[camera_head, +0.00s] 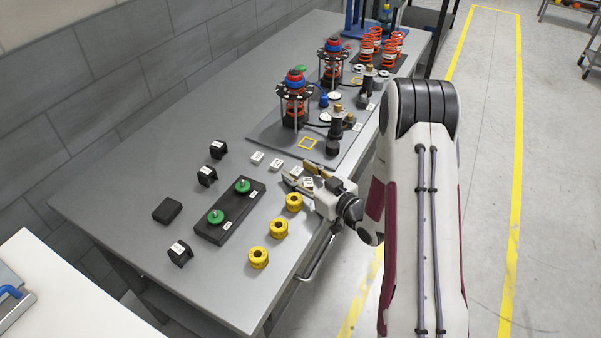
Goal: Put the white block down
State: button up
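My gripper (297,181) is low over the grey table, near its right edge, pointing left. A white block with dark marks (308,183) shows at the gripper, partly covered by it. I cannot tell whether the fingers are closed on it or whether it touches the table. Two similar white blocks, one on the left (257,158) and one on the right (276,164), lie on the table just up and left of the gripper.
Yellow rings (279,228) stand in a row below the gripper. A black plate (239,213) with two green knobs lies left of them. Black brackets (207,176) stand further left. A fixture board (272,133) with spring assemblies lies behind.

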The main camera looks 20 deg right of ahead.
aim_at(319, 184)
jog(key=shift+s, duration=0.1)
jog(key=shift+v, duration=0.9)
jog(key=s+d, duration=0.2)
jog(key=s, duration=0.1)
jog(key=shift+s+d+r, duration=0.15)
jog(key=shift+s+d, duration=0.15)
jog(key=shift+s, duration=0.05)
jog(key=shift+s+d+r, duration=0.1)
jog(key=shift+s+d, duration=0.15)
jog(key=shift+s, duration=0.4)
jog(key=shift+o, duration=0.3)
jog(key=shift+r, duration=0.1)
